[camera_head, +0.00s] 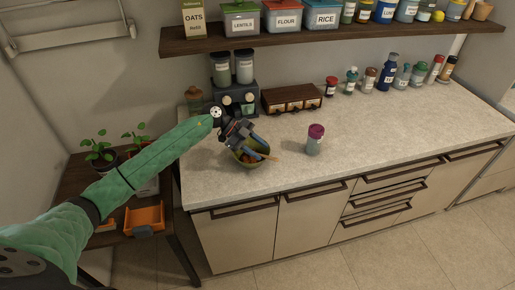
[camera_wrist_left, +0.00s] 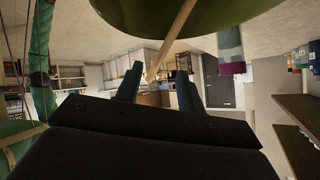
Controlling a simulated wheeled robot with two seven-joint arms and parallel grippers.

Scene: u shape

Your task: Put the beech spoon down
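The beech spoon (camera_head: 271,156) rests in a green bowl (camera_head: 247,161) near the counter's front edge, its handle sticking out over the rim to the right. In the left wrist view, the spoon handle (camera_wrist_left: 172,42) runs down from the bowl (camera_wrist_left: 200,14) towards the space between my fingers. My left gripper (camera_head: 262,148) is at the bowl, partly covering it. In the wrist view its two blue fingers (camera_wrist_left: 158,88) stand apart, with visible gaps beside the handle's end. The spoon's bowl end is hidden. My right gripper is not in view.
A jar with a purple lid (camera_head: 315,139) stands right of the bowl. Several spice jars line the wall under a loaded shelf (camera_head: 330,33). The counter's right front (camera_head: 400,130) is clear.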

